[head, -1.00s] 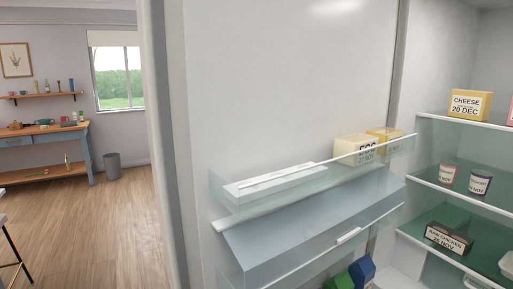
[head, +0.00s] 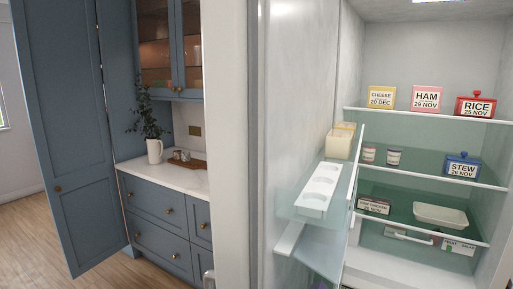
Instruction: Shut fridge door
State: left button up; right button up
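The fridge door (head: 300,110) stands open in the middle of the head view, its inner side facing right. Its upper door shelf (head: 322,192) carries a white egg tray (head: 320,186) and yellowish boxes (head: 340,143). The fridge interior (head: 400,70) is open to view on the right, with glass shelves holding labelled food. Part of the door's lower racks is cut off by the bottom edge. Neither of my grippers shows in the head view.
Inside are a cheese box (head: 381,97), a ham box (head: 426,99), a red rice container (head: 475,106), a blue stew container (head: 462,166) and a white tray (head: 440,215). Left of the door stand blue cabinets (head: 165,225) with a plant in a jug (head: 154,150). Wooden floor (head: 30,230) shows at left.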

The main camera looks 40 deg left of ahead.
aim_at(270, 68)
jog(key=i+j, duration=0.1)
jog(key=j, duration=1.05)
jog(key=i+j, duration=0.15)
jog(key=j, duration=0.4)
jog(key=i+j, duration=0.1)
jog(key=j, duration=0.5)
